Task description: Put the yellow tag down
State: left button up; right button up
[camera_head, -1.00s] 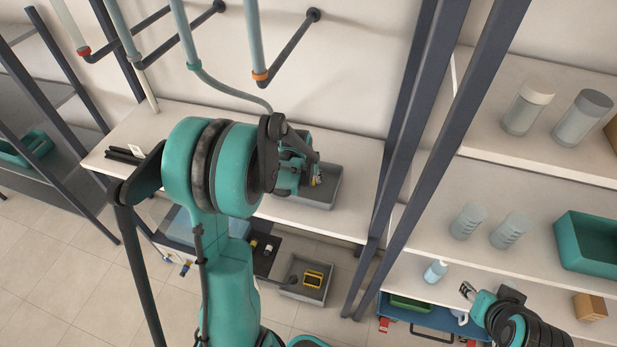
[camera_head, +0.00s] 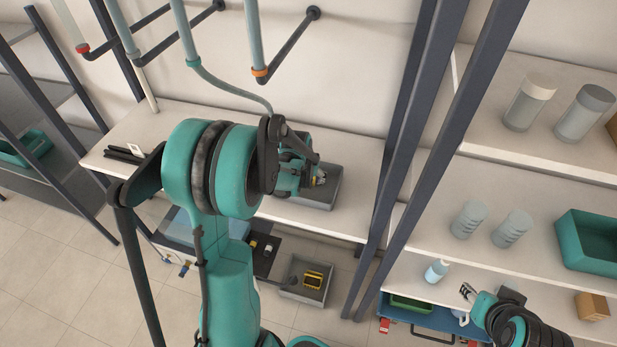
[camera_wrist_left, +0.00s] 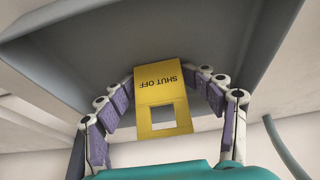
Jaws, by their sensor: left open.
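The yellow tag (camera_wrist_left: 160,95), marked "SHUT OFF" and with a square hole, lies between the spread fingers of my left gripper (camera_wrist_left: 166,97) in the left wrist view. In the head view a small bit of the yellow tag (camera_head: 319,182) shows at the grey tray (camera_head: 325,203) on the bench, beside my left gripper (camera_head: 314,180). The left arm hides part of the tray. My right gripper (camera_head: 467,291) is small at the lower right, by the shelves, with nothing visible in it.
The white bench (camera_head: 350,215) has free room around the tray. Manometer tubes (camera_head: 255,45) and a thin hose hang above it. A dark post (camera_head: 410,110) stands to its right. A grey bin (camera_head: 302,293) with a yellow-black item sits below. Shelves with jars (camera_head: 528,105) are at right.

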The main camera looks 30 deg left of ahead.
dwell(0.5)
pick_arm(q)
jog(key=shift+w+a+r+p, duration=0.1)
jog(key=shift+r+p, duration=0.35)
jog(key=shift+p, duration=0.05)
jog(key=a+p+v, duration=0.1)
jog(key=p+v, duration=0.2)
jog(key=v, duration=0.9)
jog(key=s+d+r+m+t, duration=0.1)
jog(key=s+d+r, duration=0.1)
jog(key=s+d, duration=0.5)
jog(key=s+d+r+m+t, duration=0.1)
jog(key=s+d+r, duration=0.2)
jog(key=s+d, duration=0.5)
jog(key=shift+d+r+m+t+h, duration=0.3)
jog(key=shift+d+t+h, duration=0.1)
notch_tip(320, 180, down, 11)
jog(key=b, duration=1.1)
